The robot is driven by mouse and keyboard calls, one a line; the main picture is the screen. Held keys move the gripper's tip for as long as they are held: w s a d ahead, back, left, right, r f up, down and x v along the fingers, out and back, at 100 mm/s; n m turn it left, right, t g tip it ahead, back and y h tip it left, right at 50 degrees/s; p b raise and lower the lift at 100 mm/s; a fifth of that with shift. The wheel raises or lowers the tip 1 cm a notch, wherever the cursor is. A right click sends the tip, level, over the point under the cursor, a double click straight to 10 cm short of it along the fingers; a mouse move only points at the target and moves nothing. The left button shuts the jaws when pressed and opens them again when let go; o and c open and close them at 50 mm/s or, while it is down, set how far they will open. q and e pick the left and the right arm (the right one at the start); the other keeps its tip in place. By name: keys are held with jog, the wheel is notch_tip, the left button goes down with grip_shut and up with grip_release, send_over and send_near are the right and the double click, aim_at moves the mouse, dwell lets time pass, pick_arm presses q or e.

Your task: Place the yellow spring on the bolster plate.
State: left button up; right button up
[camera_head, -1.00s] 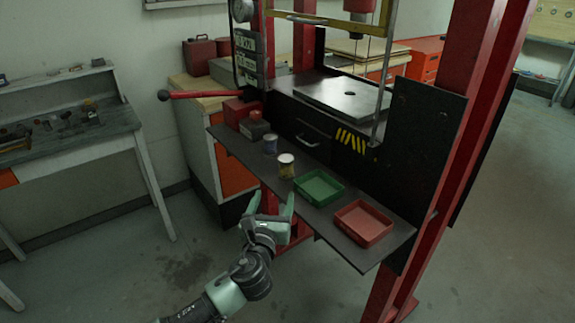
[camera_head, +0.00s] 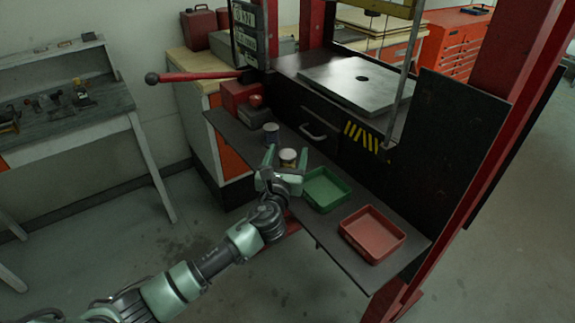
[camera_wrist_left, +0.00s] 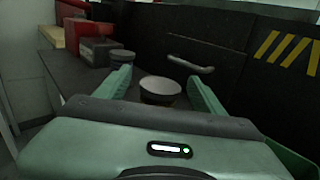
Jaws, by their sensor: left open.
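The yellow spring (camera_head: 288,157) stands upright on the dark shelf, showing a pale round top; its side is mostly hidden behind my gripper in the head view. In the left wrist view the spring (camera_wrist_left: 160,91) sits between the two fingers, with gaps at both sides. My left gripper (camera_head: 286,163) is open around it and not closed on it. The bolster plate (camera_head: 345,92) is a flat grey plate with a dark hole, on the press bed above and behind the shelf. It is bare. My right gripper is not in view.
A blue-grey cylinder (camera_head: 271,132) stands just behind the spring. A green tray (camera_head: 343,204) and a red tray (camera_head: 362,257) lie to the right on the shelf. A thin upright rod (camera_head: 404,80) stands before the plate.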

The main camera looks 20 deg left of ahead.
pick_arm(q)
jog(key=w, duration=0.2)
jog(key=shift+w+a, duration=0.1)
jog(key=shift+w, duration=0.35)
jog(key=c, duration=1.3)
grip_shut()
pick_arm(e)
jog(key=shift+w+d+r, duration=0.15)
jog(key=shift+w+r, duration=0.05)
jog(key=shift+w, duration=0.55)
